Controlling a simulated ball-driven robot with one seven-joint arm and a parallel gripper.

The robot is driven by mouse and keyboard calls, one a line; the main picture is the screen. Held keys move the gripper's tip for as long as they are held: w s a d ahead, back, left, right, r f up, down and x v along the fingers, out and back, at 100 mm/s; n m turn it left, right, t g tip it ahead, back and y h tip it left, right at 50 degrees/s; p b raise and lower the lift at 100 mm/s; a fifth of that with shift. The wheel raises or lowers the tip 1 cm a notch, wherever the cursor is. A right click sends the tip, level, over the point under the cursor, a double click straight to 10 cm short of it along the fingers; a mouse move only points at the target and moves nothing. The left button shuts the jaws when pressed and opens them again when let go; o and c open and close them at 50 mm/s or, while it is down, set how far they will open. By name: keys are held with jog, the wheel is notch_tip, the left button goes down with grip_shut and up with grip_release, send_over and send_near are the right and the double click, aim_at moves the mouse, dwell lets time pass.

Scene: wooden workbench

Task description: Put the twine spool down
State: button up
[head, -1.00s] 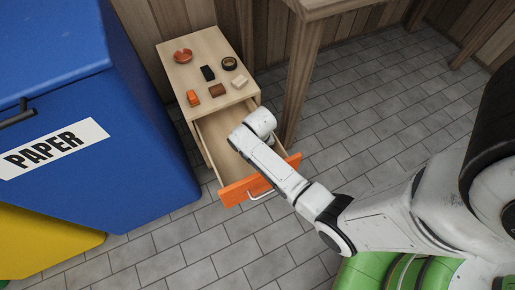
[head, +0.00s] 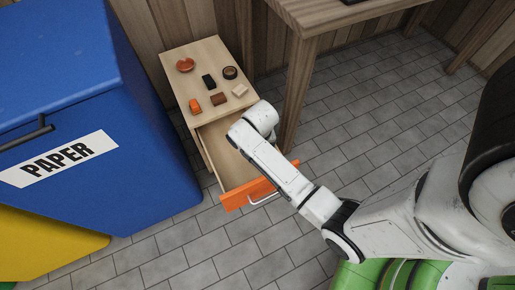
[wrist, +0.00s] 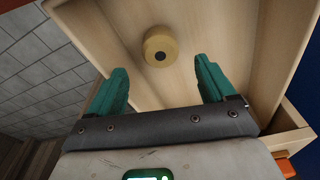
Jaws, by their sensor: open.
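The twine spool (wrist: 160,44) is a tan round piece with a dark centre hole. In the wrist view it lies on the floor of the open drawer (wrist: 222,38), beyond my fingertips and apart from them. My gripper (wrist: 160,82) is open and empty, its two green fingers spread wide. In the head view my arm reaches over the open drawer with the orange front (head: 240,194); my wrist hides part of the drawer, and the spool and my fingers cannot be seen there.
On the cabinet top (head: 180,75) lie a red bowl (head: 185,64), a dark roll (head: 230,72), a black block (head: 209,82) and several small blocks. A blue paper bin (head: 130,180) stands left. A wooden table (head: 300,60) stands to the right of the cabinet.

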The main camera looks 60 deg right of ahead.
jog(key=s+a+r+n+p, duration=0.1)
jog(key=s+a+r+n, duration=0.7)
jog(key=s+a+r, duration=0.3)
notch_tip(320, 180, up, 2)
jog(key=shift+s+r+n+y, duration=0.1)
jog(key=shift+s+n+y, duration=0.25)
jog(key=shift+s, duration=0.35)
jog(key=shift+a, duration=0.1)
jog(key=shift+c, duration=0.2)
